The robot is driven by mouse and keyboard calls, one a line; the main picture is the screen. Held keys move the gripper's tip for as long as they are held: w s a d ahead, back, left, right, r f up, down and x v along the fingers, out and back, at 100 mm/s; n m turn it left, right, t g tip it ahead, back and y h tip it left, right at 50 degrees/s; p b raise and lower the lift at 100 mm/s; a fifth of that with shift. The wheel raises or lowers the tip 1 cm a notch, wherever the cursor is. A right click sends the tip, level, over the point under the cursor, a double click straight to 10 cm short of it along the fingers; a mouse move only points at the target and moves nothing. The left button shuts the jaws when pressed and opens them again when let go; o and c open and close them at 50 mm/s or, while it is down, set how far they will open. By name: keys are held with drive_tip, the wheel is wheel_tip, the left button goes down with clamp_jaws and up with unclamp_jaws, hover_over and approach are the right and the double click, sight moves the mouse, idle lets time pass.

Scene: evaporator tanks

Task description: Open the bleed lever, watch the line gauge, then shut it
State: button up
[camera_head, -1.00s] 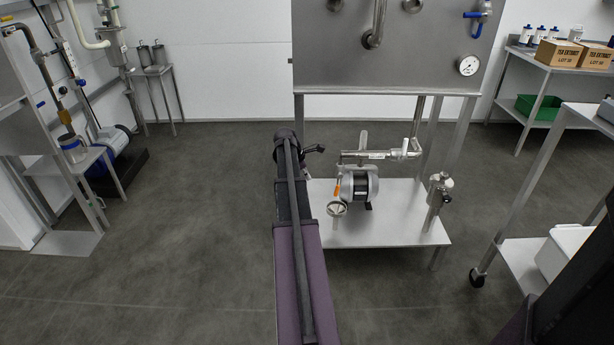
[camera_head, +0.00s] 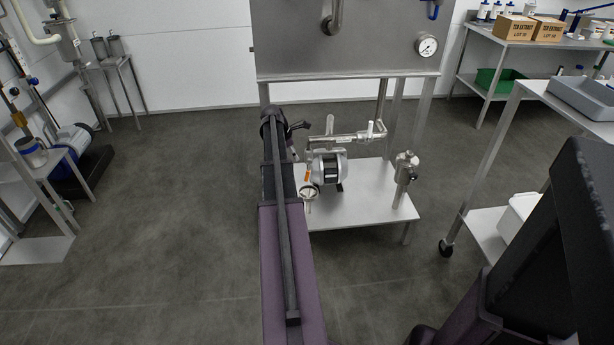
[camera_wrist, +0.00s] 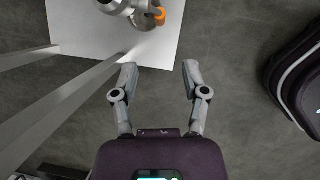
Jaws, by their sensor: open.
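A small orange lever (camera_head: 307,173) hangs at the left end of the pump's pipework; which handle is the bleed lever is not certain. The orange part also shows at the top of the wrist view (camera_wrist: 158,15). A small round part (camera_head: 308,192), gauge or handwheel, sits below the orange lever. My gripper (camera_wrist: 160,78) is open and empty, its fingers apart from the orange lever, over the shelf's edge.
The pump (camera_head: 328,168) stands on a low steel shelf (camera_head: 360,209) under the tank (camera_head: 350,45). A steel cylinder (camera_head: 404,172) stands at the shelf's right. A wheeled cart with a grey tray (camera_head: 585,97) is at right. The floor at left is clear.

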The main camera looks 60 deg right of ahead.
sight(307, 176)
drive_tip(key=shift+f, duration=0.15)
drive_tip(key=b+x, duration=1.2)
drive_tip(key=x, duration=0.1)
drive_tip(key=shift+d+f+b, duration=0.1)
drive_tip(key=shift+f+b, duration=0.15)
drive_tip(key=shift+b, duration=0.1)
idle(0.5)
clamp_jaws()
